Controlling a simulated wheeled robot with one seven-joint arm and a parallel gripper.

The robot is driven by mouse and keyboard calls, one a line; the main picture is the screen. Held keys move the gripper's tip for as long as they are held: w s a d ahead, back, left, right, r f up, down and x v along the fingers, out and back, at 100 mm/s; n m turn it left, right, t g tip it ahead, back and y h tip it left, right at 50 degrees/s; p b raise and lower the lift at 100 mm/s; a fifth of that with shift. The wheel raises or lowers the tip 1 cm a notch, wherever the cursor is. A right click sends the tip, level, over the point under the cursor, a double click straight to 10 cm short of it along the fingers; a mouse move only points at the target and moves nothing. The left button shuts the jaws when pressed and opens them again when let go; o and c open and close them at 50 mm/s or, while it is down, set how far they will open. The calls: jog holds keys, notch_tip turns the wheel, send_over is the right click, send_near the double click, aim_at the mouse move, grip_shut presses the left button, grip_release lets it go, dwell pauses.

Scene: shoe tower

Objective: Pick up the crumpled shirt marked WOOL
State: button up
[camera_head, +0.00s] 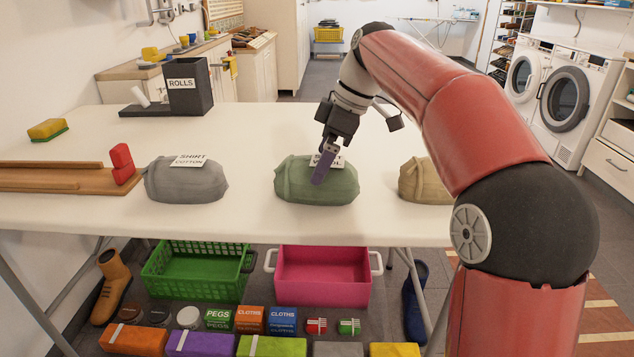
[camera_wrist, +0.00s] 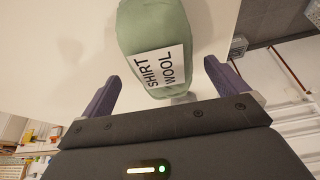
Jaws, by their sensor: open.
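The crumpled green shirt (camera_head: 318,188) lies as a rounded bundle on the white table, between a grey bundle and a tan one. In the wrist view the green shirt (camera_wrist: 150,28) carries a white label (camera_wrist: 155,70) reading SHIRT WOOL. My gripper (camera_head: 322,168) is at the shirt's top in the head view and hides part of the label. In the wrist view my gripper (camera_wrist: 160,88) has its two purple fingers spread wide, with the label end of the shirt between and ahead of them. Nothing is held. I cannot tell whether a finger touches the cloth.
A grey bundle labelled SHIRT COTTON (camera_head: 186,182) lies left and a tan bundle (camera_head: 424,182) right, partly behind my arm. A dark ROLLS box (camera_head: 188,90) stands behind. Green (camera_head: 190,295) and pink baskets (camera_head: 322,292) sit below.

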jog(key=x, duration=0.3)
jog(key=shift+s+a+f, duration=0.15)
jog(key=shift+f, duration=0.05)
jog(key=c, duration=1.1)
jog(key=shift+r, duration=0.1)
